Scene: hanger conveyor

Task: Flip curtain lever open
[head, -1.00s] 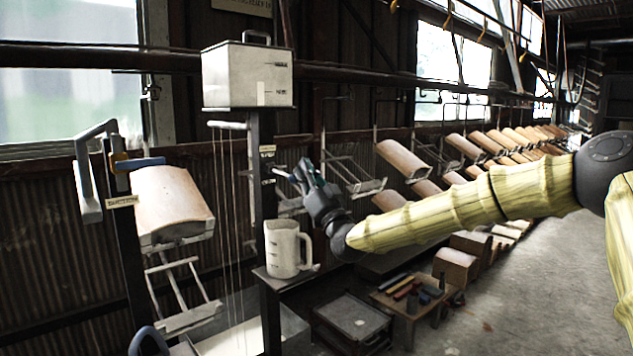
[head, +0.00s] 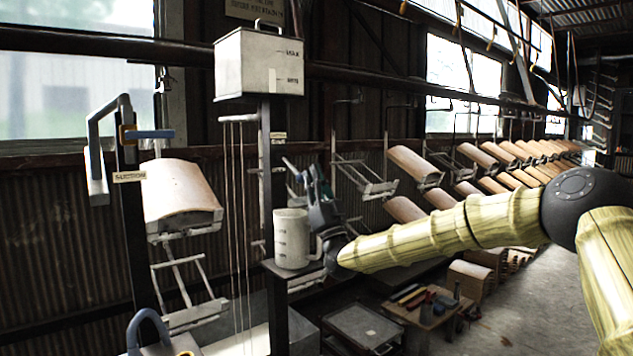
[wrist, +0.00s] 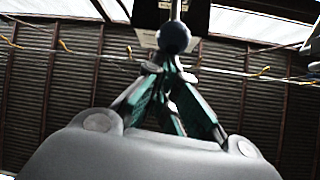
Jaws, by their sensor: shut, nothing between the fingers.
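A dark round knob (wrist: 173,37) on a thin rod, which looks like the curtain lever, shows in the wrist view just beyond my fingertips. I cannot tell whether the tips touch it. My gripper (wrist: 168,68) is shut, its green fingers drawn together below the knob. In the head view my gripper (head: 298,172) is beside the dark post (head: 270,180), below the white tank (head: 260,62). The lever itself is not clear there. Several thin vertical lines (head: 233,220) hang from a short bar left of the post.
A white jug (head: 291,240) stands on a small shelf close below my gripper. More tiles hang at right. A low tool table (head: 425,305) stands below my arm.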

